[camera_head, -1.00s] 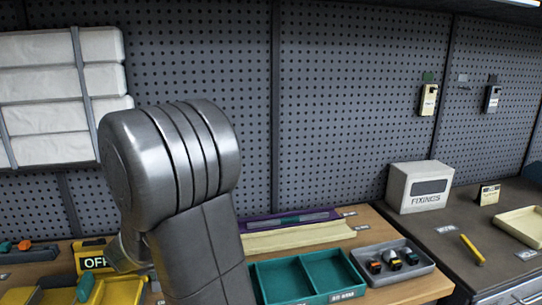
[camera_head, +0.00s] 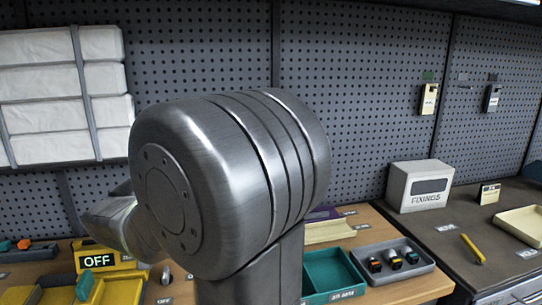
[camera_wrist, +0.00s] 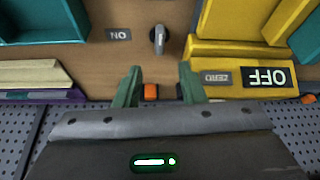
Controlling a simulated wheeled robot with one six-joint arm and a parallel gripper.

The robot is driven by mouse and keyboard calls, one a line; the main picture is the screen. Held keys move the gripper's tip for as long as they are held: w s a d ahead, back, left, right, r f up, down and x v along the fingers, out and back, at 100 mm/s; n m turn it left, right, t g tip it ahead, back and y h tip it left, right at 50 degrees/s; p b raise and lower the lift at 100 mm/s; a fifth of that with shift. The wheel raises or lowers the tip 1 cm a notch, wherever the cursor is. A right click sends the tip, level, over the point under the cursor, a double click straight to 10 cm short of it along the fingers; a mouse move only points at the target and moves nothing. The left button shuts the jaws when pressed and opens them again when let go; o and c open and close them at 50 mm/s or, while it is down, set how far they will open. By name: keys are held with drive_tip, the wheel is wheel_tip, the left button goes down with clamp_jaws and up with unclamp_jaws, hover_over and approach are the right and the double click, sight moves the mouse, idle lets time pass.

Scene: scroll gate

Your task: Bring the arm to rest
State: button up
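My gripper (camera_wrist: 162,82) shows in the wrist view, with two green fingers standing well apart. A small orange piece (camera_wrist: 151,92) and a dark piece show in the gap between them. They look to lie beyond the fingers near the back edge of the table, though I cannot tell their exact distance. In the head view my arm's large grey joint fills the middle, and my gripper is hidden behind it.
A yellow OFF block (camera_head: 100,257) and a small knob (camera_head: 165,276) stand left of my arm. A teal tray (camera_head: 333,272) and a grey tray (camera_head: 392,261) with several small pieces lie right. A FIXINGS box (camera_head: 420,186) stands farther right. Pegboard closes off the back.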

drive_tip(key=x, duration=1)
drive_tip(key=shift+d+f, duration=0.1)
drive_tip(key=shift+f, duration=0.1)
drive_tip(key=shift+r+n+p, duration=0.3)
drive_tip(key=shift+r+p, duration=0.05)
drive_tip(key=shift+p, duration=0.2)
drive_tip(key=shift+n+p, duration=0.5)
drive_tip(key=shift+p, duration=0.3)
drive_tip(key=n+y+p, duration=0.1)
drive_tip(key=n+p, duration=0.1)
drive_tip(key=p, duration=0.1)
drive_tip(key=shift+f+g, duration=0.1)
drive_tip(key=shift+g, duration=0.3)
drive_tip(key=shift+d+n+y+p, duration=0.1)
drive_tip(key=shift+n+y+p, duration=0.2)
drive_tip(key=shift+n+p, duration=0.25)
